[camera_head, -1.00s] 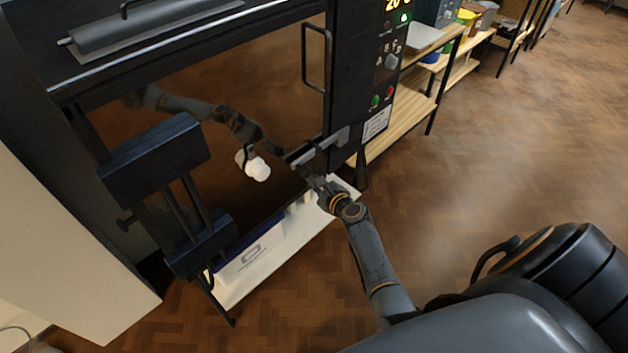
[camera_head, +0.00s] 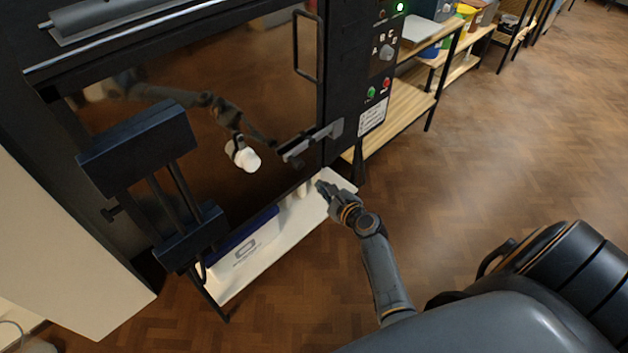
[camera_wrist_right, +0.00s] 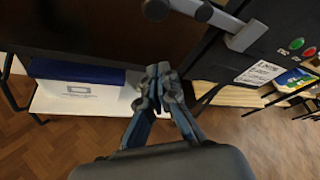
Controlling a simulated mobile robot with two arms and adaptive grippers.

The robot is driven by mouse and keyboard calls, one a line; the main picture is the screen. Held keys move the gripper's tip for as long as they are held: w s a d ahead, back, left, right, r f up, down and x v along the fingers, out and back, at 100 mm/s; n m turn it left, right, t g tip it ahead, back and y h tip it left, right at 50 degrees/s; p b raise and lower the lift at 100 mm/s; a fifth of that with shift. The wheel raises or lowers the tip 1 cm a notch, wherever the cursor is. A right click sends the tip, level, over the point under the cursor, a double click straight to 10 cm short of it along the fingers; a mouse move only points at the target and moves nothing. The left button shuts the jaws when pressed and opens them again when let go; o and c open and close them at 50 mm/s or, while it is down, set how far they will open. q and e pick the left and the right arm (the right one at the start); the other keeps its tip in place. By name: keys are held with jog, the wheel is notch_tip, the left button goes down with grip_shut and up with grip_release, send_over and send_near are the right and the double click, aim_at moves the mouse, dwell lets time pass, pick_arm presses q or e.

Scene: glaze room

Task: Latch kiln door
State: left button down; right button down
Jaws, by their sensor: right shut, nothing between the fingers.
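The kiln door (camera_head: 190,70) is a dark, glossy panel that appears closed against the frame. A grey latch bar (camera_head: 311,139) lies across the door's right edge, its right end at the control panel side. In the right wrist view the latch (camera_wrist_right: 243,36) shows at the top, with a dark round knob (camera_wrist_right: 156,9) to its left. My right gripper (camera_head: 322,187) is just below the latch, apart from it, shut and empty. Its fingertips (camera_wrist_right: 158,72) meet in the wrist view. My left gripper is not in view.
A vertical door handle (camera_head: 296,47) stands out above the latch. The control panel (camera_head: 378,60) is to the right. A white shelf (camera_head: 270,250) under the kiln holds a blue-lidded white box (camera_head: 243,245). A wooden rack (camera_head: 405,105) stands right; the floor is clear.

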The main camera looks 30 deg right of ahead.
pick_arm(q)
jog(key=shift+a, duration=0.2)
pick_arm(e)
jog(key=shift+d+v, duration=0.15)
jog(key=shift+v, duration=0.65)
jog(key=shift+d+v, duration=0.1)
jog(key=shift+v, duration=0.7)
jog(key=shift+r, duration=0.15)
